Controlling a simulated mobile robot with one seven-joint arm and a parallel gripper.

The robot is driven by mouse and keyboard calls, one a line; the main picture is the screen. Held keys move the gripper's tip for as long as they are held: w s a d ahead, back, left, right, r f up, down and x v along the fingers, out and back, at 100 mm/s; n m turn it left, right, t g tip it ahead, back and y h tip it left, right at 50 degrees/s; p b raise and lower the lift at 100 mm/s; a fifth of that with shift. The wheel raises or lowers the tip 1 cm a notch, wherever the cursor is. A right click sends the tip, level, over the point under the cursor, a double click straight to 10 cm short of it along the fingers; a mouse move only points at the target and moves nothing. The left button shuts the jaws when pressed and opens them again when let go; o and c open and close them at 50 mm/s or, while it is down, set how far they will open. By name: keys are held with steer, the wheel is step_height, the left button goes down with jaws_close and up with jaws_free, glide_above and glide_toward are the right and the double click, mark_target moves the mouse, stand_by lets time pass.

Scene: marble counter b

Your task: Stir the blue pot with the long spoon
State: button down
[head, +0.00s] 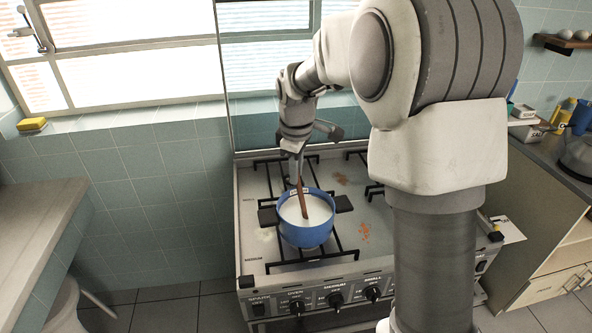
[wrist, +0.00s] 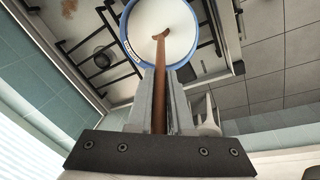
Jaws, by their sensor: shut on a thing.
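The blue pot (head: 305,236) stands on the left side of the stove, over a black burner grate, with white contents inside. The long brown wooden spoon (head: 301,197) reaches down into the pot, its lower end at the white contents. My gripper (head: 297,178) is above the pot and shut on the spoon's upper part. In the wrist view, the spoon (wrist: 160,95) runs between the fingers of my gripper (wrist: 160,80) to the white contents of the blue pot (wrist: 126,45). How deep the spoon's tip sits is unclear.
The stove top (head: 262,240) has black grates and some orange-brown stains. Knobs line its front (head: 335,298). A wooden counter (head: 40,220) is at the left, and a yellow sponge (head: 32,124) lies on the window sill. Bottles (head: 580,118) stand at the right.

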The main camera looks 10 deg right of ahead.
steer(key=shift+s+a+r+p, duration=0.15)
steer(key=shift+a+r+p, duration=0.1)
steer(key=shift+r+p, duration=1.05)
steer(key=shift+s+a+r+p, duration=0.15)
steer(key=shift+a+r+p, duration=0.15)
steer(key=shift+r+p, duration=1.05)
steer(key=shift+s+a+r+p, duration=0.2)
steer(key=shift+r+p, duration=0.5)
steer(key=shift+r, duration=1.15)
steer(key=shift+w+r, duration=0.1)
steer(key=shift+r+p, duration=2)
steer(key=shift+r, duration=0.4)
steer(key=shift+f, duration=0.1)
